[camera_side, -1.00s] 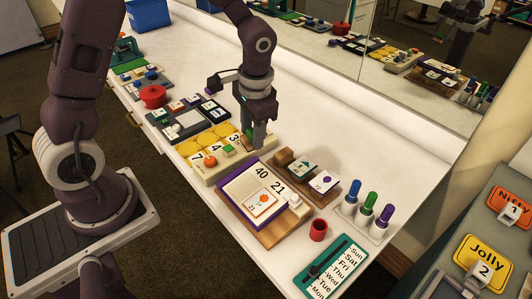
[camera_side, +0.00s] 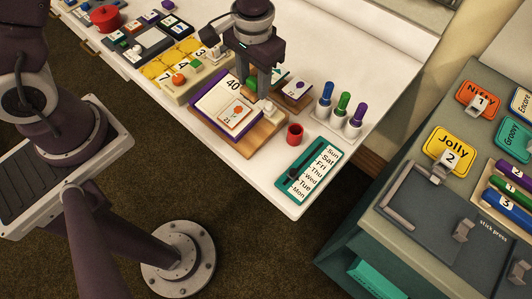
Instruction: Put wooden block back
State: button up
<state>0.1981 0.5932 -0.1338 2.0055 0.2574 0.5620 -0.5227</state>
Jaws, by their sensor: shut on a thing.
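My gripper (camera_side: 257,92) points down at the far right edge of the board with the numbers 40 and 21 (camera_side: 208,108), in front of the small card stands. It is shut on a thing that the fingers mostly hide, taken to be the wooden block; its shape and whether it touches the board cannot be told.
A red cup (camera_side: 295,134) and a green weekday board (camera_side: 309,172) stand near the front edge. Purple, green and blue markers (camera_side: 342,104) stand in holders at right. A card stand (camera_side: 298,90) is close behind my gripper. The white table is clear at the back right.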

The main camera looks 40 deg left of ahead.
jog(key=s+d+f, duration=0.3)
jog(key=s+d, duration=0.3)
jog(key=d, duration=0.4)
jog(key=shift+h, duration=0.4)
jog(key=f, duration=0.9)
jog(key=shift+w+a+f, duration=0.1)
jog(key=shift+w+f, duration=0.15)
jog(key=shift+f, duration=0.1)
jog(key=shift+f, duration=0.1)
jog(key=o, duration=0.9)
notch_tip(320, 180, up, 12)
jog(key=shift+r, duration=0.2)
